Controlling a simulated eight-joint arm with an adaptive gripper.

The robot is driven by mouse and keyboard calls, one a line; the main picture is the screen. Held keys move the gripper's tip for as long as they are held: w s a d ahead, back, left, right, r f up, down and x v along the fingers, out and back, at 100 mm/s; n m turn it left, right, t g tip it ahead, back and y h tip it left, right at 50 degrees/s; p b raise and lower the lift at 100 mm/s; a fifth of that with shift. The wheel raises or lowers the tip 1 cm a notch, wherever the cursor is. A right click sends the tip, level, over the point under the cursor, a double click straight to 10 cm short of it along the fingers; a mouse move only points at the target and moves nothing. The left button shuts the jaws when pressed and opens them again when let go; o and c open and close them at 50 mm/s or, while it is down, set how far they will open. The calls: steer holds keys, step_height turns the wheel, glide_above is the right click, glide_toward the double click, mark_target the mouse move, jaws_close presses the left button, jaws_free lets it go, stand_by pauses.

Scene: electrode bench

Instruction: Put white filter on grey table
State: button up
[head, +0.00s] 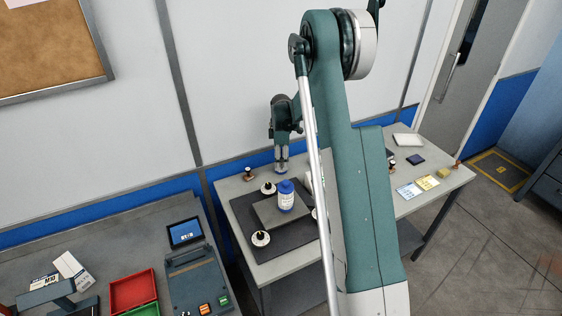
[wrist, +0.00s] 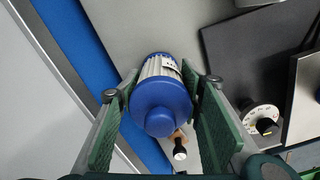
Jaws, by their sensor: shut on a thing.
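The white filter (wrist: 161,68) is a ribbed white cylinder with a blue cap (wrist: 160,108). In the wrist view it sits between the two green-padded fingers of my gripper (wrist: 162,88), which is shut on it. In the head view my gripper (head: 281,155) points down near the back edge of the light grey table (head: 440,185). The grey table top also shows in the wrist view (wrist: 222,20).
A dark mat (head: 240,207) holds a grey block with a blue-capped bottle (head: 286,197) and black-knobbed white discs (head: 261,239). A wooden-handled stamp (head: 248,174) stands left of my gripper. The wall is close behind. The table's right part has cards (head: 427,183) and bare room.

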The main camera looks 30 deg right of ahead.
steer(key=shift+f, duration=0.15)
steer(key=o, duration=1)
steer(key=shift+r, duration=0.2)
step_height(320, 180, up, 12)
stand_by(0.9)
